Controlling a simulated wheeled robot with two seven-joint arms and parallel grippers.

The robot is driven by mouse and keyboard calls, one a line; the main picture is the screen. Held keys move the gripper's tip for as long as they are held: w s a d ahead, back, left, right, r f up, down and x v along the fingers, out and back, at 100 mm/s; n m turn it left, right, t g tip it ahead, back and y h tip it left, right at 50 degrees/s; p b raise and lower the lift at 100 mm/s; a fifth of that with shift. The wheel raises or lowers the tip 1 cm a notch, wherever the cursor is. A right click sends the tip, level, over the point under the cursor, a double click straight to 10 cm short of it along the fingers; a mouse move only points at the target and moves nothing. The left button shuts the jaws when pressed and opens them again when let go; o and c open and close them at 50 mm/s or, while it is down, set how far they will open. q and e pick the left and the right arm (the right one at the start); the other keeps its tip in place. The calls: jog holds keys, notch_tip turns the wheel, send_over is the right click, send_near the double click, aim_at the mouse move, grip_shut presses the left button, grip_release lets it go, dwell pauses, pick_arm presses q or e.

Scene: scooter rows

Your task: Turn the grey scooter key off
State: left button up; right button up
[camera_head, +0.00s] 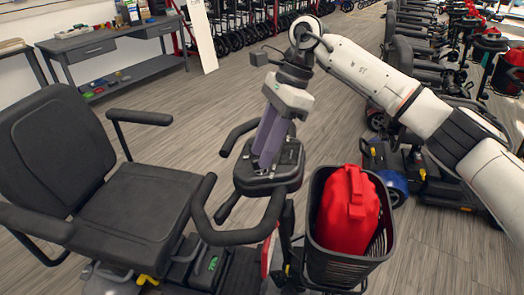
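A mobility scooter with a dark grey seat (139,212) stands close in front of me. Its dark control console (286,176) has looped handlebars (236,236) on the seat side. My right gripper (265,162) comes down from above, its purple-grey fingers pointing at the top of the console. The fingertips are at or just above the console's surface; I cannot tell whether they touch it. The fingers look close together, and the gap between them is not clear. No key can be made out; the fingers may hide it. My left gripper is not in view.
More scooters (430,180) stand in a row at the right. A grey workbench (99,42) is at the back left. Bare wood-look floor (190,112) lies between.

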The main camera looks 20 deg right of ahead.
jog(key=v, duration=0.9)
